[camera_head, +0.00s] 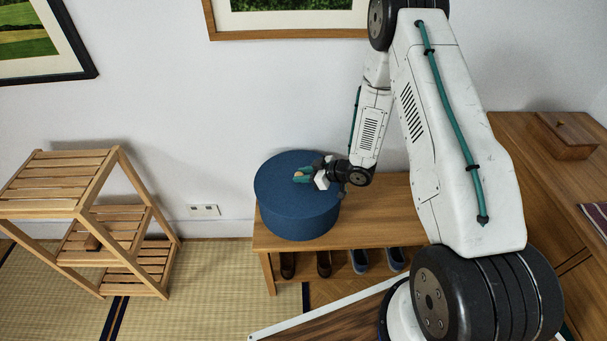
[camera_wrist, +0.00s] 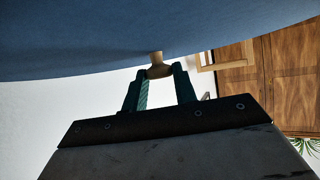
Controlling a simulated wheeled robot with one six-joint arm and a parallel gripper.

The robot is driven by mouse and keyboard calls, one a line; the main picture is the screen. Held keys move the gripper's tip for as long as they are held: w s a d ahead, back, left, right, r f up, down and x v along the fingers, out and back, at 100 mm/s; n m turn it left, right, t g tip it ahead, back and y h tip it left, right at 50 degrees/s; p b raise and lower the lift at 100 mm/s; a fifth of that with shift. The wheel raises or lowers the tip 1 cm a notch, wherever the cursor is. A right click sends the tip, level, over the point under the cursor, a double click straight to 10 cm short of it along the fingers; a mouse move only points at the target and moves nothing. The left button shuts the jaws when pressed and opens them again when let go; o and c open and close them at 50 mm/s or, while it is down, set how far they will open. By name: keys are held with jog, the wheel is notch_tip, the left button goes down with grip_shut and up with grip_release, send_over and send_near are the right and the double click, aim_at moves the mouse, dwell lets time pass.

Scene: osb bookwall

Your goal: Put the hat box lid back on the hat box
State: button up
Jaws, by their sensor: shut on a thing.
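A round blue hat box (camera_head: 300,222) stands on the wooden bench against the wall. Its blue lid (camera_head: 283,165) is at the top of the box; the edges line up closely, and I cannot tell whether any gap lies between them. The lid's flat blue face also fills the upper part of the wrist view (camera_wrist: 120,35). My gripper (camera_head: 301,177) is over the middle of the lid. It is shut on the lid's small wooden knob (camera_wrist: 156,60), which sits between the green fingers (camera_wrist: 159,76). The inside of the box is hidden.
The bench top (camera_head: 375,215) is clear to the right of the box, with several shoes (camera_head: 360,262) below. A slatted wooden shelf (camera_head: 95,215) stands to the left. A wooden cabinet (camera_head: 535,160) with a small wooden box (camera_head: 565,135) is at the right. Framed pictures (camera_head: 290,35) hang above.

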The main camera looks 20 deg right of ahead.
jog(key=o, duration=1.1)
